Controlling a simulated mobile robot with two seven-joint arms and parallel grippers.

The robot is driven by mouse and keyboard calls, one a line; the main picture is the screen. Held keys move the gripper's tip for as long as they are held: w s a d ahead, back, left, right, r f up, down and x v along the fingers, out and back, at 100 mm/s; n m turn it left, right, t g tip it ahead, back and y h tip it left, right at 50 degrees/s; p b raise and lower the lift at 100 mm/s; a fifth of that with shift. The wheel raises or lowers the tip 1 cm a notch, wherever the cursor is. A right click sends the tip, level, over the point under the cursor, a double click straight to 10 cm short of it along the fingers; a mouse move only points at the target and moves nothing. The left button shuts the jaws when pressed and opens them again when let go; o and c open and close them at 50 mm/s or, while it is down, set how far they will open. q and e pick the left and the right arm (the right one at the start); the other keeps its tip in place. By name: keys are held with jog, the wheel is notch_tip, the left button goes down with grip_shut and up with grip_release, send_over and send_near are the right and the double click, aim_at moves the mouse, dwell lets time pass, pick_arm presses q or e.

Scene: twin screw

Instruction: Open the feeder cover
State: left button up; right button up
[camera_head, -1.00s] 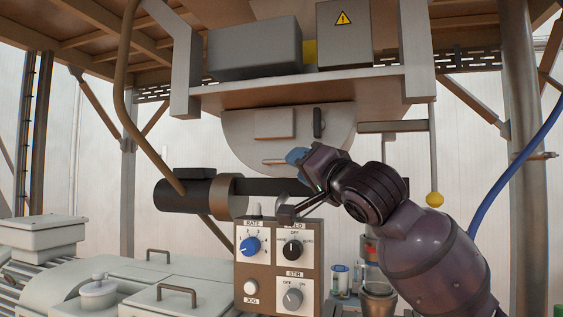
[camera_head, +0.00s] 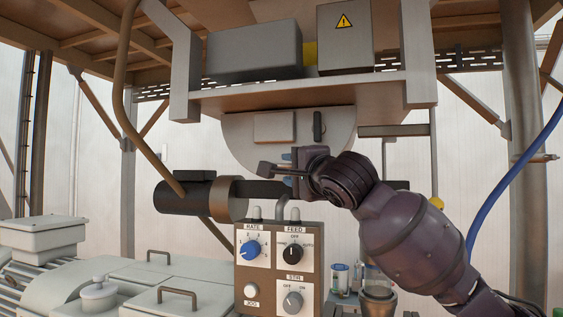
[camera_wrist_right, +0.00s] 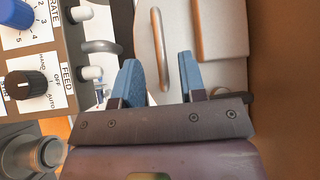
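No part is labelled as the feeder cover, so I cannot tell for sure which it is. A pale lid with a bar handle (camera_head: 177,291) lies low on the left in the head view. Another handled lid (camera_head: 150,266) is behind it. My left gripper is out of view.
The brown control panel (camera_head: 279,273) with knobs stands just below the gripper. A dark cylinder (camera_head: 184,196) is to its left. A rounded pale housing (camera_head: 245,140) hangs above. Glass containers (camera_head: 341,276) stand right of the panel.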

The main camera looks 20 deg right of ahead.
aim_at(283, 167)
jog(key=shift+p+x, duration=0.65)
jog(key=shift+x, duration=1.75)
jog(key=shift+c, duration=0.3)
grip_shut()
